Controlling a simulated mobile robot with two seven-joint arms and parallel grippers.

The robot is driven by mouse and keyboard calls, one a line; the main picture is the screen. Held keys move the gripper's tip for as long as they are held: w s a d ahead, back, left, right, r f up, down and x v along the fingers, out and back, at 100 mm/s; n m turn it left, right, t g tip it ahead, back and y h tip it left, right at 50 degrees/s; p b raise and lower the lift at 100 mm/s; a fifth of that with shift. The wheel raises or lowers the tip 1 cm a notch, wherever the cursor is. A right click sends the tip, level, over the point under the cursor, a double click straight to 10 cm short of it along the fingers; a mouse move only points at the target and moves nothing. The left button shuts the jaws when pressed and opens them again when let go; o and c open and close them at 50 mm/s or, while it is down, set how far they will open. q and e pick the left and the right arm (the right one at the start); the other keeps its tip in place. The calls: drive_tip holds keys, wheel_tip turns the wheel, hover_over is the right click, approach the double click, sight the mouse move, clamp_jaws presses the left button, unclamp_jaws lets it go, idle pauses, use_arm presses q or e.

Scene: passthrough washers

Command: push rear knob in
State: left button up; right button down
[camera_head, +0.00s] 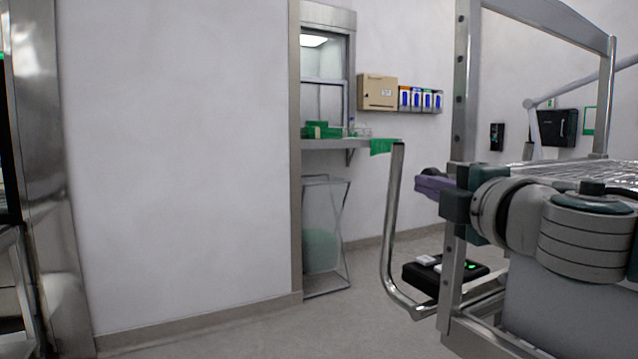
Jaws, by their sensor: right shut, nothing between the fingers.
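No rear knob can be made out in the head view. My right gripper (433,186) is at the right, at the end of my grey and teal arm, beside the upright of a metal rack. Its fingers point left and are shut, with nothing between them. The rack post and my arm partly hide what lies behind. My left gripper is not in view.
The metal rack (460,90) with a curved rail (392,240) stands at the right. A steel cabinet edge (45,180) is at left. Middle floor is clear.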

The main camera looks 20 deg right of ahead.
drive_tip(key=d, duration=0.2)
drive_tip(key=shift+w+d+b, duration=0.1)
drive_tip(key=shift+d+b, duration=0.3)
idle(0.3)
